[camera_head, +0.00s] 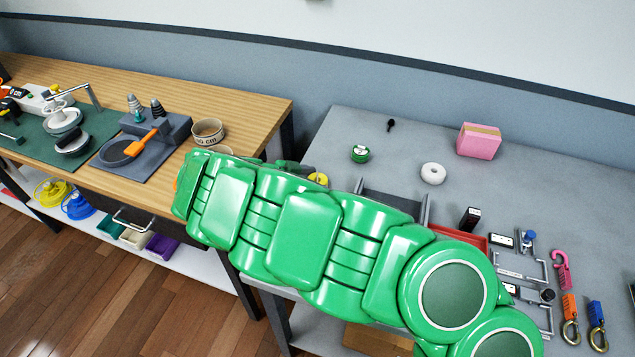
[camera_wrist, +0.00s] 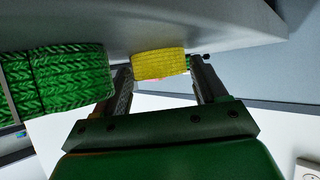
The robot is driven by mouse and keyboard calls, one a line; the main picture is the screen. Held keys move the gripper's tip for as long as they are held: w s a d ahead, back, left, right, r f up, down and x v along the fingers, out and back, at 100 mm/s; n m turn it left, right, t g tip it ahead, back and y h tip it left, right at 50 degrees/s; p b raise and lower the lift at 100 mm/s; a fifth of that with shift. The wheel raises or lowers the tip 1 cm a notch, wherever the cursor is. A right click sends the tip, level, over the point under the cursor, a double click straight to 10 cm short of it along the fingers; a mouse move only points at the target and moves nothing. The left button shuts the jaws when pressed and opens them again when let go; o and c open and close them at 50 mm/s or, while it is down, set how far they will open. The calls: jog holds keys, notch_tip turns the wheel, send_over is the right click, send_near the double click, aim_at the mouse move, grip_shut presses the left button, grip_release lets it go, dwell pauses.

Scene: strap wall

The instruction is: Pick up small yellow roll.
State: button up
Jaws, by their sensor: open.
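The small yellow roll (camera_wrist: 158,64) shows in the wrist view with a woven, strap-like side, against the grey tabletop. My gripper (camera_wrist: 160,76) is open, with one dark finger on each side of the roll in the picture. I cannot tell whether either finger touches it or how deep it lies between them. In the head view a bit of yellow roll (camera_head: 318,179) shows just behind my green arm, mostly hidden. My gripper is largely hidden by the arm there.
A larger green roll (camera_wrist: 60,82) is close beside the left finger in the wrist view. On the grey table (camera_head: 345,122) are a green roll (camera_head: 360,153), a white roll (camera_head: 433,174), a pink box (camera_head: 479,141) and a grey holder (camera_head: 392,202). A wooden bench (camera_head: 240,100) adjoins at left.

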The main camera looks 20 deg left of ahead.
jog(key=shift+w+d, duration=0.1)
jog(key=shift+c, duration=0.2)
jog(key=c, duration=0.8)
